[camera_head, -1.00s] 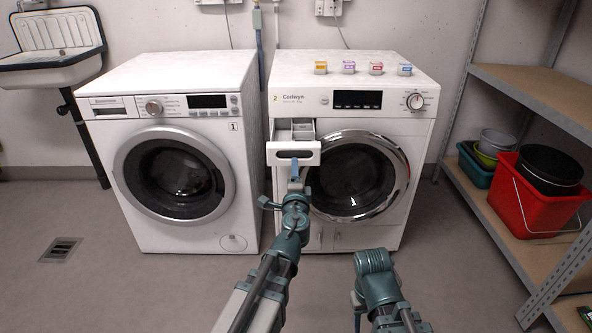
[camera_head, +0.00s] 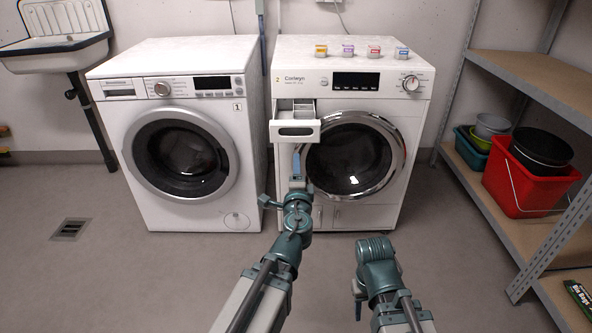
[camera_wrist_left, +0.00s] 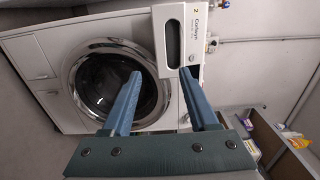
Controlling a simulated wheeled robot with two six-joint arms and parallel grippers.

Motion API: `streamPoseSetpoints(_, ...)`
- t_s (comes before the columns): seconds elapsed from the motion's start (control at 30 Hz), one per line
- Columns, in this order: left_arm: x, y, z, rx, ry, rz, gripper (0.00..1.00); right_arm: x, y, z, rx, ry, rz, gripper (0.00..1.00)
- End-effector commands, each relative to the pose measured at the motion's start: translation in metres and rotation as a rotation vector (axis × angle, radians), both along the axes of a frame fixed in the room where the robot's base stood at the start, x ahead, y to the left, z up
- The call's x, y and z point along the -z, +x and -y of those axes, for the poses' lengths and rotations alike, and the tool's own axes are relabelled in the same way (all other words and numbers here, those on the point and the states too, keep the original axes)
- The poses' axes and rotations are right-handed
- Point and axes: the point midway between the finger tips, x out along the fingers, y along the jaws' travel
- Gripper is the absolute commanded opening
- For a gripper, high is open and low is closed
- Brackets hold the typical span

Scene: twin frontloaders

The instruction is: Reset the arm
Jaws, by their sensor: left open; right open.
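My left gripper (camera_head: 297,165) is open and empty in front of the right washing machine (camera_head: 415,120), just below its pulled-out detergent drawer (camera_head: 295,131). In the left wrist view its two blue fingers (camera_wrist_left: 158,82) are wide apart with nothing between them. The drawer front (camera_wrist_left: 175,38) shows there beyond the fingertips, apart from them as far as I can tell.
A second washing machine (camera_head: 250,150) stands at left, its door shut. Several small coloured boxes (camera_head: 348,49) sit on the right machine. A shelf (camera_head: 480,190) with a red bucket (camera_head: 520,190) is at right. A sink (camera_head: 60,50) is at back left. The floor ahead is clear.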

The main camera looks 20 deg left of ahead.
Motion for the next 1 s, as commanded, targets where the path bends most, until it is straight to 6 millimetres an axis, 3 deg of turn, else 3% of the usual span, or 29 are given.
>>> streamPoseSetpoints(0.17,0.0,-0.001,-0.001,-0.007,-0.011,-0.001,0.6,-0.001,0.0,0.0,0.0,0.0,0.0,0.5)
streamPoseSetpoints(0.3,0.008,-0.008,-0.009,-0.096,-0.139,-0.026,0.6,-0.007,0.0,0.0,0.0,0.0,0.0,0.5)
streamPoseSetpoints(0.37,0.02,-0.016,-0.014,-0.17,-0.242,-0.059,0.6,-0.011,0.0,0.0,0.0,0.0,0.0,0.5)
streamPoseSetpoints(0.5,0.068,-0.049,-0.014,-0.377,-0.518,-0.22,0.6,-0.021,0.0,0.0,-0.001,-0.001,-0.001,0.5)
streamPoseSetpoints(0.6,0.107,-0.082,0.004,-0.512,-0.688,-0.388,0.6,-0.027,0.0,0.0,-0.001,-0.001,-0.001,0.5)
streamPoseSetpoints(0.73,0.145,-0.13,0.038,-0.643,-0.841,-0.62,0.6,-0.034,0.0,0.0,-0.001,-0.002,0.0,0.5)
streamPoseSetpoints(0.83,0.162,-0.164,0.065,-0.713,-0.913,-0.788,0.6,-0.037,0.0,0.0,-0.001,-0.002,0.0,0.5)
streamPoseSetpoints(1.0,0.173,-0.218,0.11,-0.794,-0.985,-1.055,0.6,-0.043,0.0,0.001,-0.002,-0.002,0.0,0.5)
